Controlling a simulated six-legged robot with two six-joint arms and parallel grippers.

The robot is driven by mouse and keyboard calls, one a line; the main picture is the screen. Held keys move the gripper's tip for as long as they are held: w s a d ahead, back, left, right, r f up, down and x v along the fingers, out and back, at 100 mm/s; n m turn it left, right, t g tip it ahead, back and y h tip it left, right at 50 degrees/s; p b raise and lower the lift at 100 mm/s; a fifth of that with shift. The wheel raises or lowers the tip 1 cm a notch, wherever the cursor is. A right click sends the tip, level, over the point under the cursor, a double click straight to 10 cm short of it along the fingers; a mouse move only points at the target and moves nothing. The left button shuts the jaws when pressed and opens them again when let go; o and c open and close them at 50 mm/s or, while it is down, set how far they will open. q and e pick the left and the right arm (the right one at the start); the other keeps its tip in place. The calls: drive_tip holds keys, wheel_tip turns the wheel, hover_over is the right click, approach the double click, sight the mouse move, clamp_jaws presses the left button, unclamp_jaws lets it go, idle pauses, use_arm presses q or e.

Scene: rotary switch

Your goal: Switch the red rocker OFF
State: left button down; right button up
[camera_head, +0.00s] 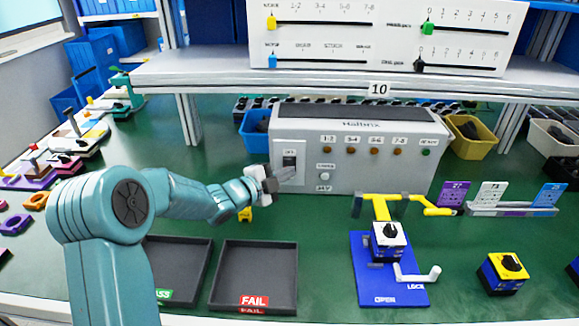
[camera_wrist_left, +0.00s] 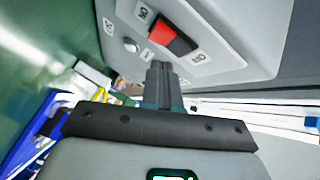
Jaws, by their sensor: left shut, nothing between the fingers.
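The rocker (camera_head: 289,161) sits on a light plate at the left end of the grey Halbrix box (camera_head: 350,172). It looks dark in the head view; in the left wrist view the rocker (camera_wrist_left: 172,38) shows one red part and one black part. Small labels stand at both its ends but are hard to read. My right gripper is not in view.
A round white button (camera_head: 325,177) and a row of lamps (camera_head: 376,151) are on the box. A shelf (camera_head: 330,75) with a slider panel hangs above. Two dark trays (camera_head: 254,262), a blue fixture (camera_head: 388,280) and a yellow switch block (camera_head: 503,272) lie in front.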

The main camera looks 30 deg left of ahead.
use_arm(q)
drive_tip(key=shift+s, duration=0.1)
drive_tip(key=s+d+b, duration=0.1)
drive_tip(key=s+b, duration=0.1)
drive_tip(key=s+d+b, duration=0.1)
drive_tip(key=s, duration=0.1)
drive_tip(key=shift+s+d+f+b, duration=0.1)
drive_tip(key=shift+d+f+b, duration=0.25)
idle(0.7)
